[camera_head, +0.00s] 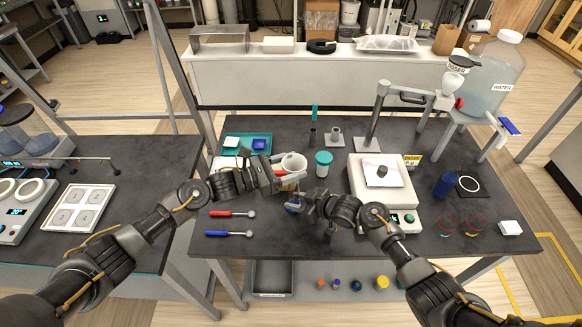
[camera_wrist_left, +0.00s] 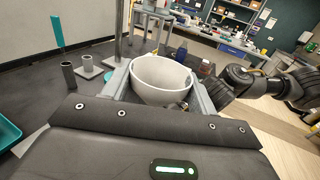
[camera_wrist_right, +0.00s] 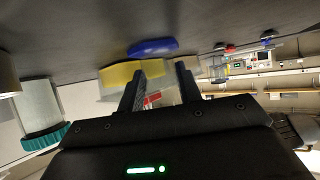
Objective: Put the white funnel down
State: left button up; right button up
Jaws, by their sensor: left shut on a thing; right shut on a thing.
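The white funnel (camera_head: 293,163) is held between the fingers of my left gripper (camera_head: 281,172) above the middle of the table. In the left wrist view the wide white funnel (camera_wrist_left: 160,78) sits between the two fingers of my left gripper (camera_wrist_left: 160,85). My right gripper (camera_head: 299,204) is just below it in the head view. In the right wrist view my right gripper (camera_wrist_right: 158,85) is shut on a small clear-and-yellow thing (camera_wrist_right: 118,75), partly hidden by the fingers. A blue rounded piece (camera_wrist_right: 152,47) shows beside it; whether they are joined I cannot tell.
A teal-lidded jar (camera_head: 323,163) stands close right of the funnel. A teal tray (camera_head: 247,147) lies at the back left, a scale (camera_head: 381,183) to the right. Red (camera_head: 232,213) and blue (camera_head: 229,233) scoops lie at front left. The front middle of the table (camera_head: 300,243) looks clear.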

pick_arm(q)
jog(key=shift+f, duration=0.3)
jog(key=o, duration=1)
jog(key=shift+a, duration=0.1)
jog(key=v, duration=1.1)
jog(key=shift+s+a, duration=0.2)
jog(key=shift+a, duration=0.15)
pick_arm(e)
jog(key=o, duration=0.8)
jog(key=shift+o, duration=0.2)
